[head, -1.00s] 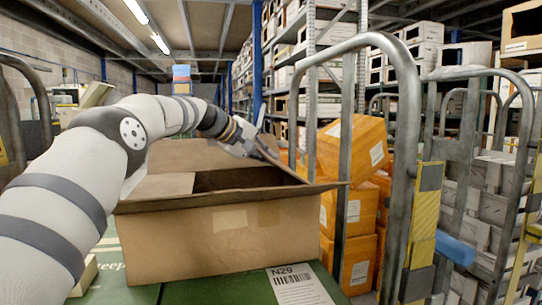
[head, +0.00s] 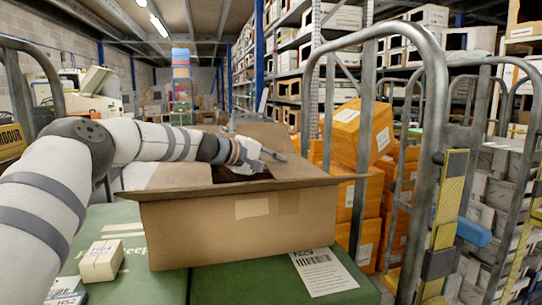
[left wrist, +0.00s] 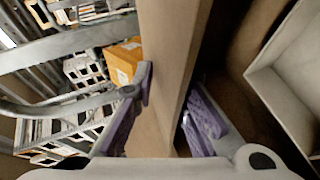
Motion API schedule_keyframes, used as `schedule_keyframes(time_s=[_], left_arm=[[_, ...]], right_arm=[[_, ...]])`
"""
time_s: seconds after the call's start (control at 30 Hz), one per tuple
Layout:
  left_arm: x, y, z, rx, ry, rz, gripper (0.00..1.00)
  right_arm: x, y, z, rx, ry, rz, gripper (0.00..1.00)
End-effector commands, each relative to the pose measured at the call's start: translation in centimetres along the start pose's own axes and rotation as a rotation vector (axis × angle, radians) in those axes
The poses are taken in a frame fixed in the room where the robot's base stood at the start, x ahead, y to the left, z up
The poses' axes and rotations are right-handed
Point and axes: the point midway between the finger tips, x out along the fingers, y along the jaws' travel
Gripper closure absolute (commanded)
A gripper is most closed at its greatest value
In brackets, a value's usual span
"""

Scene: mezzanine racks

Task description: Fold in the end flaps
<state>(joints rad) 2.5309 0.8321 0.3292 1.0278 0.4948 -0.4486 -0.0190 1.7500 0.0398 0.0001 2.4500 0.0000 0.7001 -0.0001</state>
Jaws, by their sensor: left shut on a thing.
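The open cardboard box (head: 190,235) stands on a green surface, its long near flap (head: 235,189) spread outward toward me. A back flap (head: 268,130) stands up behind the opening. A paler panel (head: 172,176) lies at the left end of the opening. My left gripper (head: 274,154) reaches over the box toward its right end. In the left wrist view my left gripper (left wrist: 166,105) has a finger on each side of an upright cardboard panel (left wrist: 172,50), which it grips. My arm hides part of the opening. My right gripper is not in view.
A metal cage frame (head: 435,110) and stacked orange boxes (head: 360,130) stand close on the right. A small carton (head: 101,262) lies on the green surface (head: 140,285) at left, and a paper label (head: 323,271) lies in front. Racks line the right side.

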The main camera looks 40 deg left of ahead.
Motion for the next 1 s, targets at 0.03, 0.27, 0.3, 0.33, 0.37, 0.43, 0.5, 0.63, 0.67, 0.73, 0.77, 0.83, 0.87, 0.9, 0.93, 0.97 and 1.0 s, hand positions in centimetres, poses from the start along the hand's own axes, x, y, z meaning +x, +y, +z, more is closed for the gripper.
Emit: schedule_keyframes(time_s=[0.03, 0.27, 0.3, 0.33, 0.37, 0.43, 0.5, 0.63, 0.67, 0.73, 0.77, 0.83, 0.87, 0.9, 0.93, 0.97, 1.0], left_arm=[[0.62, -2.03, 0.28, 0.005, -0.004, -0.034, 1.00], [0.88, -2.28, 0.61, 0.006, -0.004, -0.035, 1.00], [0.91, -2.31, 0.65, 0.006, -0.004, -0.035, 1.00], [0.92, -2.32, 0.67, 0.006, -0.004, -0.035, 1.00], [0.94, -2.34, 0.69, 0.006, -0.004, -0.035, 1.00], [0.96, -2.35, 0.73, 0.006, -0.005, -0.036, 1.00], [0.97, -2.37, 0.74, 0.006, -0.005, -0.036, 1.00], [0.98, -2.37, 0.77, 0.007, -0.006, -0.036, 1.00], [0.98, -2.37, 0.77, 0.007, -0.006, -0.036, 1.00], [0.98, -2.37, 0.78, 0.007, -0.007, -0.036, 0.80], [0.99, -2.37, 0.79, 0.006, -0.007, -0.036, 0.73], [0.98, -2.30, 0.80, 0.005, -0.007, -0.035, 0.71], [0.97, -2.24, 0.80, 0.005, -0.007, -0.034, 0.71], [0.94, -2.16, 0.79, 0.004, -0.007, -0.033, 0.71], [0.93, -2.10, 0.78, 0.004, -0.006, -0.032, 0.71], [0.91, -2.05, 0.78, 0.004, -0.006, -0.031, 0.71], [0.88, -1.97, 0.77, 0.004, -0.006, -0.030, 0.71]], right_arm=[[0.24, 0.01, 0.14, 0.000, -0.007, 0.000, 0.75], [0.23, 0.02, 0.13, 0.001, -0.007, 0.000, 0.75], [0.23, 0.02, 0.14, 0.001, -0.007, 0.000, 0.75], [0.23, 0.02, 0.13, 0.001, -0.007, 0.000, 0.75], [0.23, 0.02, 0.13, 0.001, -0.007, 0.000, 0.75], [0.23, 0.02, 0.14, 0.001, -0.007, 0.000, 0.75], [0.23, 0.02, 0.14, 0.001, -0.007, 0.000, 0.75], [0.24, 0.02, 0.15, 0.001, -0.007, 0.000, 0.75], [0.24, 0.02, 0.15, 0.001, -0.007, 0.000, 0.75], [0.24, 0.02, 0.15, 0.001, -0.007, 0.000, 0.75], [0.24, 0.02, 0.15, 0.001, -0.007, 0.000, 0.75], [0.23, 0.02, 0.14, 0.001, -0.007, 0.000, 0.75], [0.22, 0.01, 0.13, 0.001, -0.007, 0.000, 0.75], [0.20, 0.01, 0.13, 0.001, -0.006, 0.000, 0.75], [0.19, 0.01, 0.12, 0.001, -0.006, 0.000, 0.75], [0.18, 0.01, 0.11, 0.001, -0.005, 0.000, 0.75], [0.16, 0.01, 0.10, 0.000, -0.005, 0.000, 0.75]])
